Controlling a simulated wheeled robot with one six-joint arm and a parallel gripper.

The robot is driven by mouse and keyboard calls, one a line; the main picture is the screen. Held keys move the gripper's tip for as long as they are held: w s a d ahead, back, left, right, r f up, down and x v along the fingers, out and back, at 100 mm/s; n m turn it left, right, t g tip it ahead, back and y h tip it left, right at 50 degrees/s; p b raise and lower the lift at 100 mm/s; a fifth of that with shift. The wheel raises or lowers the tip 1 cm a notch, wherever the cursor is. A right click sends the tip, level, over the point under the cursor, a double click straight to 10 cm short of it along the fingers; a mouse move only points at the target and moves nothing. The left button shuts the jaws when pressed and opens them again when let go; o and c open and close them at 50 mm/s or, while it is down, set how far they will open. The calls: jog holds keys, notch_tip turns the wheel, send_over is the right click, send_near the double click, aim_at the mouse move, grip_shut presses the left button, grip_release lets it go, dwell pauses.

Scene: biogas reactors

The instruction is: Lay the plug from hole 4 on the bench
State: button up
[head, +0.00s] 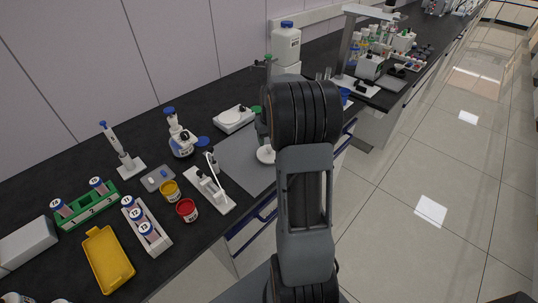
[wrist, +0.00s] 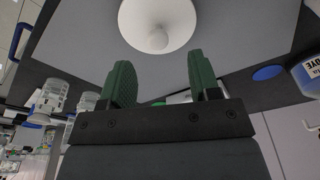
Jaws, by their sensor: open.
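My gripper (wrist: 158,64) is open, with its two green fingers apart and nothing between them in the wrist view. A white round piece with a rounded knob (wrist: 158,38) lies beyond the fingertips over the grey mat (wrist: 85,35); I cannot tell whether it is a plug. In the head view a white round piece (head: 266,155) shows on the mat beside my arm, partly hidden by it. A green rack (head: 88,207) at the left holds blue-capped tubes, and a white rack (head: 146,226) holds several more. I cannot make out hole 4 or its plug.
A yellow tray (head: 107,260), a red-lidded jar (head: 187,209), a yellow jar (head: 170,190) and a white stand (head: 209,190) crowd the left bench. A balance (head: 233,119) and a blue-capped bottle (head: 285,46) stand behind. Part of the grey mat is bare.

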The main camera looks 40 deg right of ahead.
aim_at(269, 147)
jog(key=shift+w+d+f+p, duration=0.1)
jog(key=shift+w+f+p, duration=0.1)
jog(key=shift+f, duration=1.25)
jog(key=shift+w+d+f+p, duration=0.1)
jog(key=shift+f+p, duration=0.1)
jog(key=shift+f, duration=1.25)
jog(key=shift+c, duration=0.3)
grip_shut()
jog(key=shift+r, duration=0.15)
